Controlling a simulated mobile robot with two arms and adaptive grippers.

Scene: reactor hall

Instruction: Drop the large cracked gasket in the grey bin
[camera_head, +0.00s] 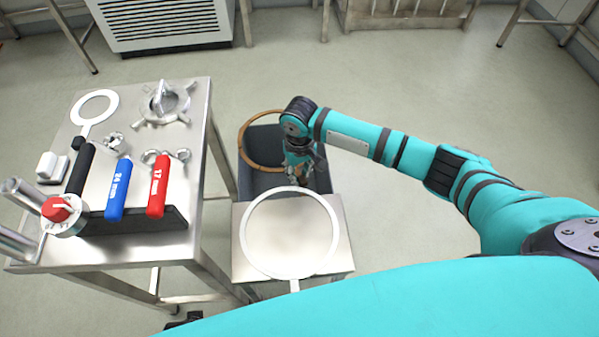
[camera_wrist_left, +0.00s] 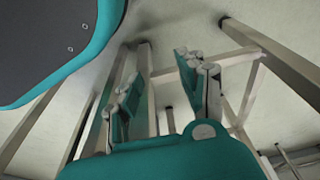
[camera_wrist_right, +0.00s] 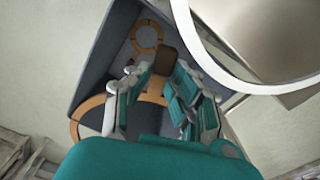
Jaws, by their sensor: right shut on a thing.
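The large cracked gasket (camera_head: 247,152) is a wide orange-brown ring at the grey bin. Part of it lies behind my right arm, and I cannot make out the crack. It also shows in the right wrist view (camera_wrist_right: 88,105), passing behind the fingers. My right gripper (camera_head: 299,176) is over the bin and shut on the gasket; a dark brown piece shows at its fingertips. The grey bin (camera_head: 243,178) stands behind a low metal table. A smaller orange ring (camera_wrist_right: 146,36) is inside it. My left gripper (camera_wrist_left: 168,88) is open and empty, near metal table legs.
A large white ring (camera_head: 246,246) lies on the low metal table (camera_head: 340,262) in front of the bin. The steel table (camera_head: 85,250) at left holds blue, red and black-handled tools, a small white ring (camera_head: 78,107) and metal fittings. The floor behind the bin is clear.

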